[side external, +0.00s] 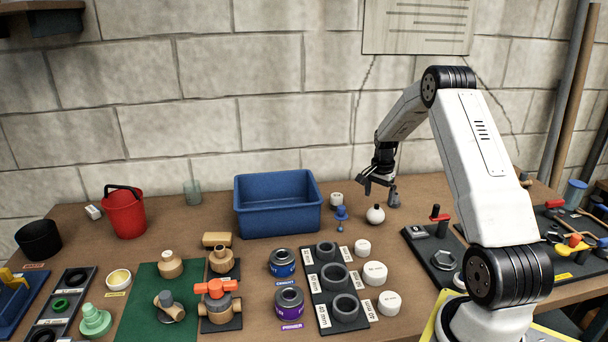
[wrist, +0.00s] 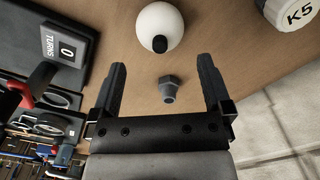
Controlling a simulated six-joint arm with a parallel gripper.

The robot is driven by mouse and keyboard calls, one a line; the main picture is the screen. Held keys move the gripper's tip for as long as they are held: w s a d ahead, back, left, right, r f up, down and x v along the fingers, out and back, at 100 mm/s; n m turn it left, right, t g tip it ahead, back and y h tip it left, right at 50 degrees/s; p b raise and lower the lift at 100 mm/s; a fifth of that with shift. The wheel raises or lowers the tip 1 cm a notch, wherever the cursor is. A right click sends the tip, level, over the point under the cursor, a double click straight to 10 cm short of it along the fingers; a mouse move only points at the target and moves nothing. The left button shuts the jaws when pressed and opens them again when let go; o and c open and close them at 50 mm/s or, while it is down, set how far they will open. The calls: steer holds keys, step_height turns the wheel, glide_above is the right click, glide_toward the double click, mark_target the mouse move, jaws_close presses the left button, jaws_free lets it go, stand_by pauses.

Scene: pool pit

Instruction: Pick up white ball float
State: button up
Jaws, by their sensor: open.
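The white ball float (side external: 375,215) sits on the wooden table, to the right of the blue bin. It has a small dark stem on top. In the wrist view the ball float (wrist: 158,24) lies just beyond the fingertips, near the top of the picture. My gripper (side external: 379,190) is above the table, close to the ball and apart from it. It is open and empty, and its two fingers (wrist: 162,72) are spread wide in the wrist view. A small grey fitting (wrist: 169,88) shows between the fingers, lower than the ball in that picture.
The blue bin (side external: 277,231) stands to the left. A white K5 piece (wrist: 293,12) shows at the top right of the wrist view. A blue valve-like piece (side external: 341,213) stands left of the ball. White caps (side external: 375,273) and black rings lie in front. A dark counter board (side external: 433,262) lies to the right.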

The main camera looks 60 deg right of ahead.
mark_target(377, 205)
steer(key=shift+f, duration=0.65)
steer(key=shift+f, duration=0.15)
steer(key=shift+a+f, duration=0.2)
steer(key=shift+f, duration=2.25)
steer(key=c, duration=1)
